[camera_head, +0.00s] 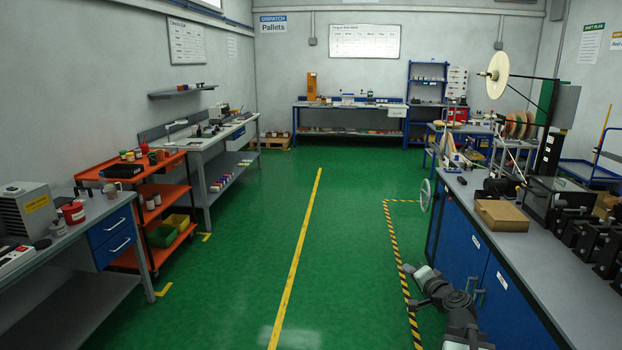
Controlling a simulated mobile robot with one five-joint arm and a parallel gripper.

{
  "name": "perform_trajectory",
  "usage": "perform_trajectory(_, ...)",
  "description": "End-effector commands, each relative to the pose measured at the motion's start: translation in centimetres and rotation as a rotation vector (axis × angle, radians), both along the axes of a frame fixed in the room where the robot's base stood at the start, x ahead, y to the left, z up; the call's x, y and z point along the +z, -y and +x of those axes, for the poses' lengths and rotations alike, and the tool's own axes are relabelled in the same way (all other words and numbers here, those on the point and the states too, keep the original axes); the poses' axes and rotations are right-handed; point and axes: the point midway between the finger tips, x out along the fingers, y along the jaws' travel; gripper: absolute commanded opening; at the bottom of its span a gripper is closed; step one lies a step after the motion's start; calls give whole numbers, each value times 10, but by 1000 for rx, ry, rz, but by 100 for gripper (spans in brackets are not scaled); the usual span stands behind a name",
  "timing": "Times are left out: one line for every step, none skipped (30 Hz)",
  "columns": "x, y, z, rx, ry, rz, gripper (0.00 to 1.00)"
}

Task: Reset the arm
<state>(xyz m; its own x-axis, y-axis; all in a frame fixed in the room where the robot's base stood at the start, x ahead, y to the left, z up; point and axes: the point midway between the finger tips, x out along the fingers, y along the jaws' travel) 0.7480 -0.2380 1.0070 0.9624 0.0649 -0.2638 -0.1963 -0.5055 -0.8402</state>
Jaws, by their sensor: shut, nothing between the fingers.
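My arm reaches up from the bottom right, in front of the blue cabinet doors of the right-hand workbench (545,262). My gripper (413,284) is at its far end, over the green floor by the black-and-yellow striped line. It is small and dark in this view. It is shut and holds nothing. It looks clear of the bench and its doors.
A cardboard box (501,215) and dark devices (575,228) sit on the right bench. A handwheel (426,195) sticks out from its end. An orange trolley (140,200) and benches line the left. The green floor (345,225) between is clear.

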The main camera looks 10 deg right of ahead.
Motion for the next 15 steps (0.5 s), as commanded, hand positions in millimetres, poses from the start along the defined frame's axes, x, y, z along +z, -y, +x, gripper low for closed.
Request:
perform_trajectory(-2,-46,9,88,-37,-32,0)
perform_trajectory(-7,-72,12,140,-62,-56,0)
perform_trajectory(-13,-107,13,211,-97,-89,0)
perform_trajectory(-18,-132,13,264,-125,-115,0)
perform_trajectory(-24,-156,12,316,-153,-143,0)
perform_trajectory(-32,-187,8,385,-192,-180,0)
perform_trajectory(-38,-208,3,435,-223,-210,0)
perform_trajectory(-45,-229,-2,483,-255,-240,0)
perform_trajectory(-54,-254,-11,548,-301,-283,0)
perform_trajectory(-62,-271,-19,595,-337,-318,0)
perform_trajectory(-70,-287,-28,642,-377,-355,0)
perform_trajectory(-81,-305,-42,703,-437,-409,0)
perform_trajectory(-90,-315,-54,748,-491,-457,0)
perform_trajectory(-100,-321,-68,788,-554,-506,0)
perform_trajectory(-114,-317,-87,826,-649,-572,0)
